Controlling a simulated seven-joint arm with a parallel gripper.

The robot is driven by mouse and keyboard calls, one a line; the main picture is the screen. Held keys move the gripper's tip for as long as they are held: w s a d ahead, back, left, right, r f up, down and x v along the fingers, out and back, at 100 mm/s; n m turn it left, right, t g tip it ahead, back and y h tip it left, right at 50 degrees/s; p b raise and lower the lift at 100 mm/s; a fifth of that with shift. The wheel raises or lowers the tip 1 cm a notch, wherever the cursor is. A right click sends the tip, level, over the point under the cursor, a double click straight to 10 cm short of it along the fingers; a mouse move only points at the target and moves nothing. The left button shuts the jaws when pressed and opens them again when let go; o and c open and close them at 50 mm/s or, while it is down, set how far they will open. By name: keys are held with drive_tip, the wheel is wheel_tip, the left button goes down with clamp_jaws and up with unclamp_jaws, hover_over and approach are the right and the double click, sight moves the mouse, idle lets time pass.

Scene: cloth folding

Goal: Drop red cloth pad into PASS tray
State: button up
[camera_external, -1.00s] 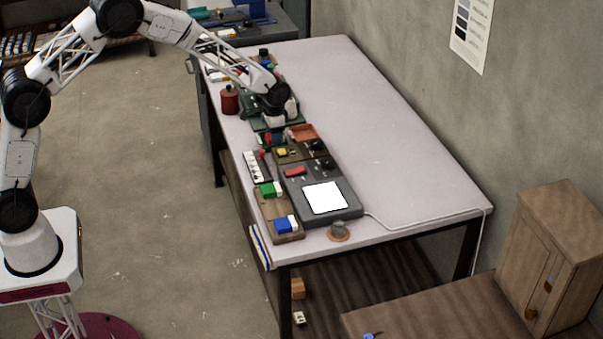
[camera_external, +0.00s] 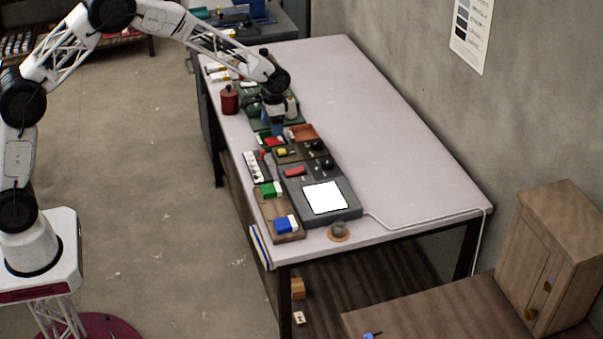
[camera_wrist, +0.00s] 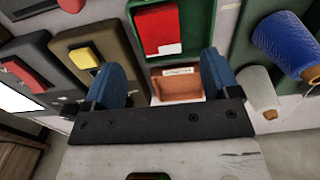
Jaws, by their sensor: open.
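The red cloth pad (camera_wrist: 160,28), with a white patch at its lower edge, lies flat inside a green tray (camera_wrist: 203,40) in the wrist view. The external view shows the pad (camera_external: 274,141) small, just below my gripper (camera_external: 275,121). In the wrist view my gripper (camera_wrist: 163,80) has its two blue fingers wide apart and nothing between them. The pad lies beyond the fingertips, apart from them. A small orange tray (camera_wrist: 178,86) with a pale label shows between the fingers. I cannot read its label, and no PASS lettering is legible in either view.
A blue spool (camera_wrist: 287,42) and a pale spool (camera_wrist: 260,88) stand beside the trays. A brown block with a yellow piece (camera_wrist: 84,57) lies on the other side. A grey panel with a white screen (camera_external: 325,197) is nearer the table front. The table's right side (camera_external: 390,140) is clear.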

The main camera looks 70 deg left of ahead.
wheel_tip(320, 180, up, 3)
drive_tip(key=shift+r, duration=0.2)
idle(0.8)
drive_tip(key=s+d+r+t, duration=0.1)
drive_tip(key=s+d+r, duration=0.7)
drive_tip(key=s+r, duration=0.4)
drive_tip(key=s+d+r, duration=0.7)
drive_tip(key=s+r, duration=0.4)
drive_tip(key=s, duration=0.2)
drive_tip(key=s+d, duration=0.3)
drive_tip(key=s, duration=0.8)
drive_tip(key=s+d+r+t, duration=0.1)
drive_tip(key=s+d, duration=0.1)
drive_tip(key=s, duration=0.9)
drive_tip(key=s+d, duration=0.3)
drive_tip(key=s, duration=0.8)
drive_tip(key=shift+s+d+r+t, duration=0.25)
drive_tip(key=shift+d+r+t, duration=0.05)
drive_tip(key=shift+d+r, duration=0.05)
